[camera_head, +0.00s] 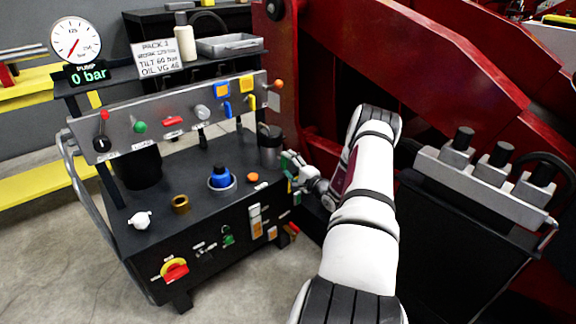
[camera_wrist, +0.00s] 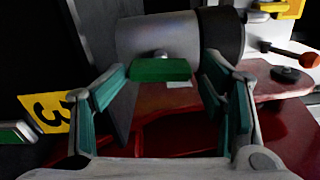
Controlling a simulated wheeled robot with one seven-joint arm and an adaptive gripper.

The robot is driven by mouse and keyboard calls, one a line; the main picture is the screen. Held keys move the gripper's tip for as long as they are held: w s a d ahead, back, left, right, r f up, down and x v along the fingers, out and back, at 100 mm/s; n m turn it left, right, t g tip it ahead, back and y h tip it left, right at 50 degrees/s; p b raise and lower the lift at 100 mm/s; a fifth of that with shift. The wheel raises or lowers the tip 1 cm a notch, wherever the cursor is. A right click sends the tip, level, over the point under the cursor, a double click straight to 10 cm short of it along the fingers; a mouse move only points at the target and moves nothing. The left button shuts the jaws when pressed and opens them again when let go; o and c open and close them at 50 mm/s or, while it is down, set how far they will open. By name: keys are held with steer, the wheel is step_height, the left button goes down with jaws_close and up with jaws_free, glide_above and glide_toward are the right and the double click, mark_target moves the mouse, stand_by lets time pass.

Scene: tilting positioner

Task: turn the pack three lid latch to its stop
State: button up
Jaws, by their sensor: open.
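In the wrist view a yellow label with a black 3 (camera_wrist: 46,112) lies sideways at left. A green bar (camera_wrist: 160,70) sits across a small pin, in front of a grey cylinder (camera_wrist: 160,38) with a dark end. It looks like the lid latch, but I cannot be sure. My gripper (camera_wrist: 163,78) is open, one teal-padded finger on each side of the bar, with a gap on both sides. In the head view my gripper (camera_head: 292,165) is at the right side of the black bench; the latch cannot be made out there.
The black bench (camera_head: 160,225) carries a blue knob (camera_head: 220,176), a brass ring (camera_head: 180,203) and a panel (camera_head: 165,122) of switches. A dark canister (camera_head: 270,150) stands close to my gripper. The red machine frame (camera_head: 420,45) rises behind my arm. Grey floor is clear in front.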

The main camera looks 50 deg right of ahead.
steer(key=v, duration=0.7)
steer(key=shift+s, duration=0.35)
steer(key=shift+a+r, duration=0.1)
steer(key=shift+r, duration=0.05)
